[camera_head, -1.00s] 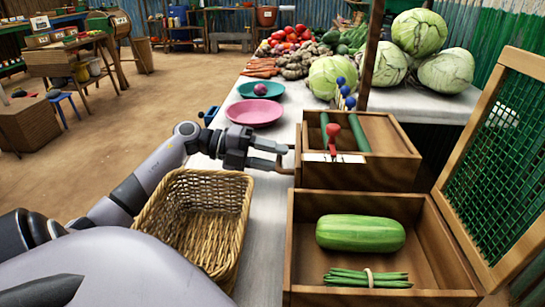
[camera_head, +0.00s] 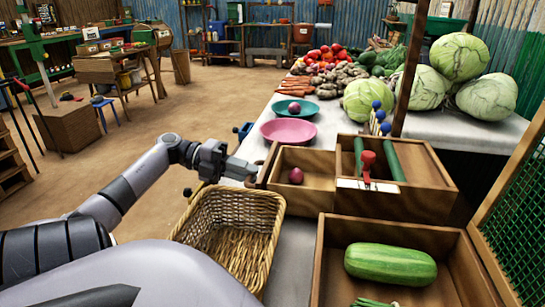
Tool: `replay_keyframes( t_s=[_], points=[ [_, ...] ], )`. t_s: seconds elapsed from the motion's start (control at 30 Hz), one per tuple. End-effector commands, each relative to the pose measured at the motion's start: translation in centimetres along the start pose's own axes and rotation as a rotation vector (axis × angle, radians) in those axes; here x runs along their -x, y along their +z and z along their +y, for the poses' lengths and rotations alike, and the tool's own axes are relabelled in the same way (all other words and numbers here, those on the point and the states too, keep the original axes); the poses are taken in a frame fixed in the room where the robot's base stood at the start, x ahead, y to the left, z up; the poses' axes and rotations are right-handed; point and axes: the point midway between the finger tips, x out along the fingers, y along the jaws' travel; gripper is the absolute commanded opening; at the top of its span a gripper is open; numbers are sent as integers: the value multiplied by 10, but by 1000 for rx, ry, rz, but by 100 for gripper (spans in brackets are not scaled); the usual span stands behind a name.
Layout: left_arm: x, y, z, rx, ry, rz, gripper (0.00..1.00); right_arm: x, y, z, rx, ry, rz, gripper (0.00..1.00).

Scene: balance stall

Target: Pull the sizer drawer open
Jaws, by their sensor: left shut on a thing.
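The sizer (camera_head: 415,205) is a wooden box with green rollers and a red knob, right of the middle. Its drawer (camera_head: 318,178) stands out from the left side, open, with one small purple-red round item (camera_head: 296,175) inside. My left gripper (camera_head: 252,176) reaches in from the left and is shut on the drawer's handle (camera_head: 269,163) at the drawer's left end. The fingertips are partly hard to make out there. My right gripper is not in view.
A wicker basket (camera_head: 276,207) stands just below my left gripper. A pink plate (camera_head: 289,132) and a teal plate (camera_head: 296,108) lie behind the drawer. A wooden crate (camera_head: 318,262) with a green marrow (camera_head: 390,264) is in front of the sizer. Cabbages (camera_head: 425,90) sit behind it.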

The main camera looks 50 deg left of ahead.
Motion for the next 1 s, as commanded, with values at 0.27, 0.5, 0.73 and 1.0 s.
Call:
replay_keyframes(
  t_s=[0.27, 0.5, 0.73, 1.0],
  points=[
    [12, 0, 3, 0, -1, -1, 0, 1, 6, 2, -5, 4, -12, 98],
    [11, 0, 3, -1, -1, -1, 40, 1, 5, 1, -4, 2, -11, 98],
    [11, 0, 2, -1, -2, -1, 40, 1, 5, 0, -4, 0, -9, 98],
    [37, 0, 2, 2, 0, -3, 40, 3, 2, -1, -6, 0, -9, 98]
  ],
)
